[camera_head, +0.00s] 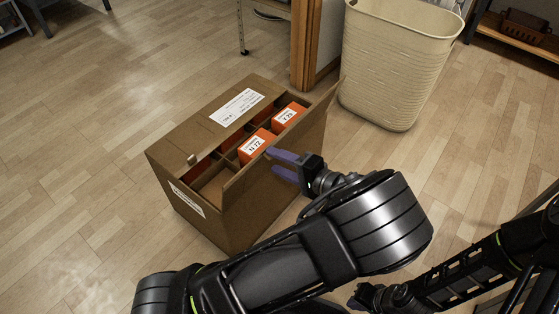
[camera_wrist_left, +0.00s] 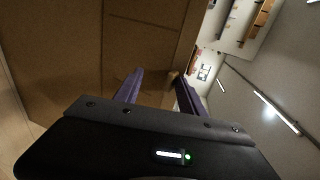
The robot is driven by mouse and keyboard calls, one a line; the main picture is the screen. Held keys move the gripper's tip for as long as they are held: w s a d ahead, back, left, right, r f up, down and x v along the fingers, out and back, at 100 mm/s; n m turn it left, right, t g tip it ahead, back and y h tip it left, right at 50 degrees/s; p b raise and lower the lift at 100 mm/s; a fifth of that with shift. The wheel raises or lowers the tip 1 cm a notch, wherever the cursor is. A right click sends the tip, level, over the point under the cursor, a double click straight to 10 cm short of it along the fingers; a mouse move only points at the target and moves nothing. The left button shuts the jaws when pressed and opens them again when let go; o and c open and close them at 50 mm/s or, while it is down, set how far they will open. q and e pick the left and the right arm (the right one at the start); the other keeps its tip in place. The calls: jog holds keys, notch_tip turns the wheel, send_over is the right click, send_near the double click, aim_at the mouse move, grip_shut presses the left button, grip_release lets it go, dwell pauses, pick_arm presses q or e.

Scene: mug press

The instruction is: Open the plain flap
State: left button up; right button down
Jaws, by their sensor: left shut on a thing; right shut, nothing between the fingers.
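A brown cardboard box (camera_head: 236,215) stands on the floor in the head view. Its labelled flap (camera_head: 215,122) lies over the far-left part of the top. Its plain flap (camera_head: 310,116) is raised along the near-right side, so part of the inside shows. My left gripper (camera_head: 271,160), with purple fingers, is shut on the plain flap's edge. Brown cardboard also shows by the fingers in the left wrist view (camera_wrist_left: 150,50). My right gripper (camera_head: 354,299) is low in the head view, away from the box, shut and empty.
Inside the box are dividers and orange cartons, one marked N 72 (camera_head: 255,146) and one Y 23 (camera_head: 288,115). A cream bin (camera_head: 395,70) stands behind on the right, near a wooden post (camera_head: 303,45). The floor left of the box is clear.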

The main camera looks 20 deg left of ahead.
pick_arm(q)
jog(key=shift+s+f, duration=0.1)
jog(key=shift+f, duration=0.05)
jog(key=p+v, duration=0.1)
jog(key=v, duration=0.7)
jog(key=shift+p, duration=0.4)
